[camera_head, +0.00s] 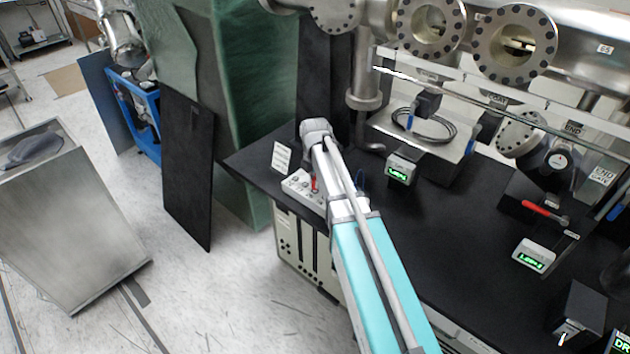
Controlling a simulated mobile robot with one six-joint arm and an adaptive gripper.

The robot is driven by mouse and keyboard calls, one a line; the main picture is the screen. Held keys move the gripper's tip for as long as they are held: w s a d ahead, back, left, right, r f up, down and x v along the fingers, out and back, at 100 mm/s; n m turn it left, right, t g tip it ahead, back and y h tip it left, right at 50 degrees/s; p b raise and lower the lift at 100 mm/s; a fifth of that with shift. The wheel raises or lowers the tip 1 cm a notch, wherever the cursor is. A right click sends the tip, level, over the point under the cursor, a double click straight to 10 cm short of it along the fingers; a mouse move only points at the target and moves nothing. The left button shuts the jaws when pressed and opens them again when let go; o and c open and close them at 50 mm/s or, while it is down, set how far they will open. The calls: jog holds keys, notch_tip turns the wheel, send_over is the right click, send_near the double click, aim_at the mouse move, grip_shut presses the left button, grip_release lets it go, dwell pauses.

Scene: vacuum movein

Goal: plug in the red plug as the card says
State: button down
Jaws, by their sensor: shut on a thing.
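The red plug (314,184) is a small red shape at the white socket panel (291,184), on the left part of the black bench. My arm reaches in from the bottom, and its wrist hangs over the panel. My gripper (315,175) points down there, mostly hidden by my own arm, and is shut on the red plug. I cannot tell whether the plug is seated in a socket or just above it. A white card (282,157) with lines of print stands tilted behind the panel; its text is too small to read.
Grey boxes with green displays (401,170) (533,256) stand on the black bench (440,225). A coiled black cable (425,130) lies behind. Steel flanged pipes (430,25) run above. A red-handled tool (543,211) lies at right. The bench's left edge is close to the panel.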

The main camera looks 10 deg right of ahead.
jog(key=shift+f+b, duration=0.8)
jog(key=shift+f, duration=0.05)
dwell(0.6)
jog(key=shift+c, duration=2.2)
grip_release()
jog(key=shift+r, duration=0.2)
notch_tip(320, 180, up, 7)
jog(key=p, duration=0.7)
jog(key=shift+r+p, duration=0.1)
jog(key=shift+p, duration=0.25)
jog(key=s+d+r+p, duration=0.3)
jog(key=s+r+p, duration=0.2)
jog(key=shift+r, duration=0.15)
